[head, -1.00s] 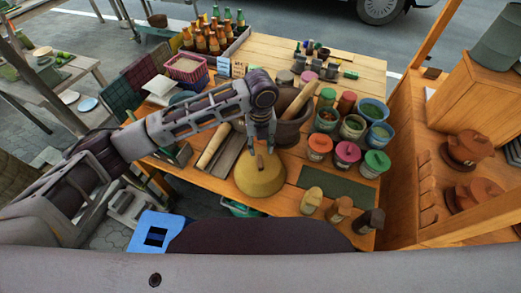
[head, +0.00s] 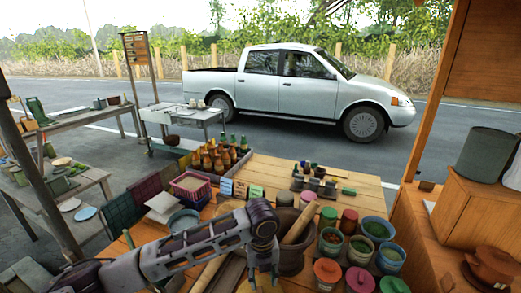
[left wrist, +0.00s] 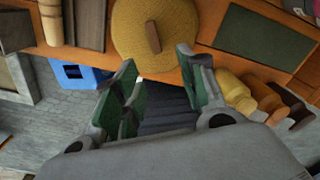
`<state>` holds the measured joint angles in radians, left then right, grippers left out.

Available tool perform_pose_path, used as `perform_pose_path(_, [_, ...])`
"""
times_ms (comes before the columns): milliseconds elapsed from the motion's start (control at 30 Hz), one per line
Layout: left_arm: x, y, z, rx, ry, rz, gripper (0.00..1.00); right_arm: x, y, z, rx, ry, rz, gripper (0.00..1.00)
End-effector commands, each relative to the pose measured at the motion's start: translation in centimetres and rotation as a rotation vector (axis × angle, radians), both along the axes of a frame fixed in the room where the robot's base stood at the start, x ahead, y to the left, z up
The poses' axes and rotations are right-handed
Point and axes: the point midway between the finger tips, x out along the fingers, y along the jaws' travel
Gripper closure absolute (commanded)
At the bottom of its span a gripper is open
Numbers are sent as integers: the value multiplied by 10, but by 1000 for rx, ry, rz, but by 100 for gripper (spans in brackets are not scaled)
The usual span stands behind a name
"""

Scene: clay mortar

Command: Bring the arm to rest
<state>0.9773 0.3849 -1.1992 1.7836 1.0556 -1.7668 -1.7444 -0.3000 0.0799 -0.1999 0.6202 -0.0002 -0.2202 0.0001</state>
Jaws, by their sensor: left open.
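My left arm reaches in from the lower left over the wooden table. My left gripper (head: 262,272) points down beside the clay mortar (head: 290,262), which has a wooden pestle (head: 299,224) leaning in it. In the left wrist view my left gripper (left wrist: 158,60) is open, with its green-padded fingers apart and nothing between them. A round woven yellow lid (left wrist: 155,42) with a wooden handle lies just beyond the fingertips. I cannot tell whether a finger touches it. In the head view the lid is mostly cut off at the bottom edge. My right gripper is not in view.
Jars and colored pots (head: 360,250) crowd the table right of the mortar. Bottles (head: 218,158) and a pink basket (head: 190,185) stand at the back left. A wooden counter (head: 425,235) bounds the right side.

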Motion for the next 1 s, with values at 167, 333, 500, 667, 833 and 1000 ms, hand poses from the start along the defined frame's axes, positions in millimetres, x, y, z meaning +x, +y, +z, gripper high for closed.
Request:
perform_pose_path(167, [-11, -11, -5, -48, 2, 71, 59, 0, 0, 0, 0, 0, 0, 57])
perform_pose_path(333, [-24, -24, -9, -110, 5, 176, 59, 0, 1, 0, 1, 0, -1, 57])
perform_pose_path(500, [-33, -33, -12, -171, 12, 294, 59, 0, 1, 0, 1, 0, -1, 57])
perform_pose_path(667, [-41, -39, -13, -225, 21, 413, 59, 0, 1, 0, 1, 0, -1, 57])
perform_pose_path(833, [-48, -42, -14, -281, 37, 548, 59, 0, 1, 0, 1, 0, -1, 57])
perform_pose_path(1000, [-53, -42, -15, -332, 56, 689, 59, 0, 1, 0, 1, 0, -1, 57])
